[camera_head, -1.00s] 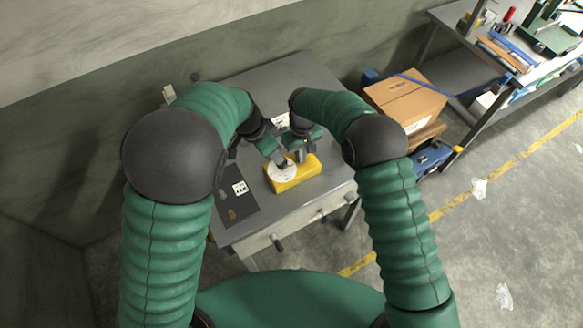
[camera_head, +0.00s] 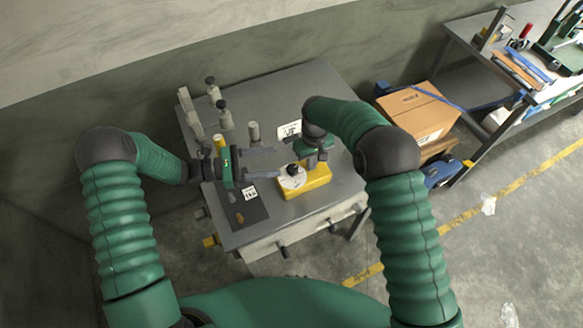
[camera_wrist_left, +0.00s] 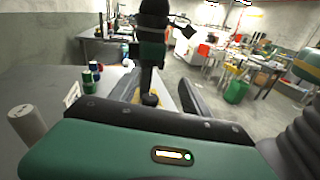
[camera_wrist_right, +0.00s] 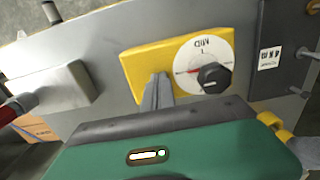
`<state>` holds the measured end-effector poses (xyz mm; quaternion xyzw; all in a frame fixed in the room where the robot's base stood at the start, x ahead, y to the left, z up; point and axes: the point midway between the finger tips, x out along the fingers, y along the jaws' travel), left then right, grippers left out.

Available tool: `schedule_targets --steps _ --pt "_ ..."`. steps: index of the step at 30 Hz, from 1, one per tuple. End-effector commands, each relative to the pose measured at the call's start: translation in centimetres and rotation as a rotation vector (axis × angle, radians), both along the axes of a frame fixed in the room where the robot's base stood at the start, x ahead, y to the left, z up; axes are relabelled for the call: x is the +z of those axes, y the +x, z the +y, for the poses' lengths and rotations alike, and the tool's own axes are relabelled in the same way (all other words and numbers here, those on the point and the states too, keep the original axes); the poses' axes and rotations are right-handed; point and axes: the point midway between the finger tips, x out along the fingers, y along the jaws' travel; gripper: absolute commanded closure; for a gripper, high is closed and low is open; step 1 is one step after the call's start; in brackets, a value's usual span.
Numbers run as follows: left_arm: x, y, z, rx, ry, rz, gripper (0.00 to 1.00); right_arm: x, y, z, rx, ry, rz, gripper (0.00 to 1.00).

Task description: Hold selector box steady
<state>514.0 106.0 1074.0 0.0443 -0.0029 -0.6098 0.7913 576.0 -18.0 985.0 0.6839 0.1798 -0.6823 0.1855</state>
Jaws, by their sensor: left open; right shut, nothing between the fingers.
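The yellow selector box (camera_head: 318,186) sits on the grey table, with a white dial (camera_head: 290,183) and black knob (camera_head: 293,170) on its left part. In the right wrist view the box (camera_wrist_right: 135,65) shows the dial and a red pointer mark. My right gripper (camera_head: 316,165) is shut and empty, its fingers (camera_wrist_right: 157,92) pointing down at the box's edge; whether they touch it is unclear. My left gripper (camera_head: 276,162) is open, left of the box, its fingers pointing right toward the knob. The knob (camera_wrist_left: 150,99) shows between the fingers in the left wrist view.
A dark mat (camera_head: 252,212) with a label lies left of the box. Several grey posts (camera_head: 226,120) stand at the table's back left. A white label plate (camera_head: 289,131) is behind the box. A cardboard box (camera_head: 418,112) is right of the table.

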Motion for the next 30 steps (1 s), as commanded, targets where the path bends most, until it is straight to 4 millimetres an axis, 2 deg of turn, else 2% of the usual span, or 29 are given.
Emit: schedule_targets --steps 1,5,8,14,18,22,25,30 --pt "0.3 0.3 0.5 0.027 -0.044 0.030 0.45 -0.7 -0.6 0.2 0.001 0.001 0.016 1.00" --pt "-0.3 0.6 0.8 0.047 -0.081 0.061 0.45 -0.7 -0.6 0.2 0.002 0.002 0.016 1.00" --pt "-2.3 0.5 0.8 0.044 -0.079 0.063 0.45 -0.7 -0.6 0.2 0.002 0.002 0.016 1.00" --pt "-7.6 0.4 0.8 0.042 -0.075 0.061 0.45 -0.7 -0.6 0.2 0.002 0.000 0.016 1.00" --pt "-7.4 1.5 -2.6 0.037 -0.073 0.056 0.45 -0.7 -0.6 0.3 0.002 0.001 0.016 1.00" --pt "-7.4 2.2 -5.0 0.039 -0.072 0.055 0.45 -0.7 -0.6 0.3 0.002 0.002 0.016 1.00" --pt "-7.4 2.6 -5.9 0.040 -0.072 0.055 0.45 -0.7 -0.6 0.3 0.002 0.001 0.016 1.00" --pt "-7.4 2.8 -6.3 0.042 -0.072 0.056 0.45 -0.7 -0.6 0.2 0.002 0.000 0.016 1.00"
